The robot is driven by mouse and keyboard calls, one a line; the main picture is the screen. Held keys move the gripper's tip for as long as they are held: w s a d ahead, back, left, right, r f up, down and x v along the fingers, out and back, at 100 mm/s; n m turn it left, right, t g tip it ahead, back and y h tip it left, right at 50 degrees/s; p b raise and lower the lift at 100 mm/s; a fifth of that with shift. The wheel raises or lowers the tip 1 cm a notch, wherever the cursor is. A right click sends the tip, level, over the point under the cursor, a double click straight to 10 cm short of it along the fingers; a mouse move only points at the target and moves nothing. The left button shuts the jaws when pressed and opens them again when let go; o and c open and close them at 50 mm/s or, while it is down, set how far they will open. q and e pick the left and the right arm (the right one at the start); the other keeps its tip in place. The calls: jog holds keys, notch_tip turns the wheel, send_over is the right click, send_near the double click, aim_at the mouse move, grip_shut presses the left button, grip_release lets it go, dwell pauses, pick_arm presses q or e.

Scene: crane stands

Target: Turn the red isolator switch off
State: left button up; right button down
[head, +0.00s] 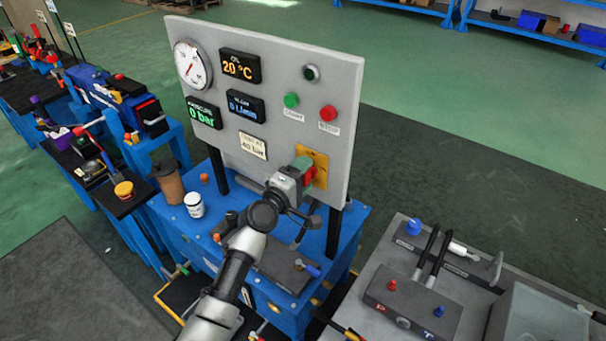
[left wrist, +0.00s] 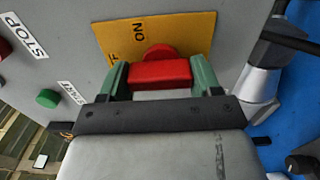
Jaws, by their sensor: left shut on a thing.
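The red isolator switch (head: 309,174) sits on a yellow plate (head: 319,158) at the lower right of the upright grey panel (head: 270,55). In the left wrist view, the red handle (left wrist: 160,74) lies between the two green fingers of my left gripper (left wrist: 163,80). The left gripper (head: 303,168) is shut on the handle. The yellow plate (left wrist: 190,38) shows the word ON and part of another word ending in F. The gripper hides part of the switch and plate. My right gripper is not in view.
A green START button (head: 291,100) and red STOP button (head: 328,113) are above the switch. A brown cup (head: 169,184) and white jar (head: 194,205) stand on the blue bench (head: 345,225). A grey bench (head: 372,283) with fittings is at lower right.

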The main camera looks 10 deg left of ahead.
pick_arm(q)
jog(key=o, duration=0.9)
jog(key=shift+b+v, duration=0.7)
jog(key=shift+v, duration=4.7)
jog(key=shift+f, duration=0.1)
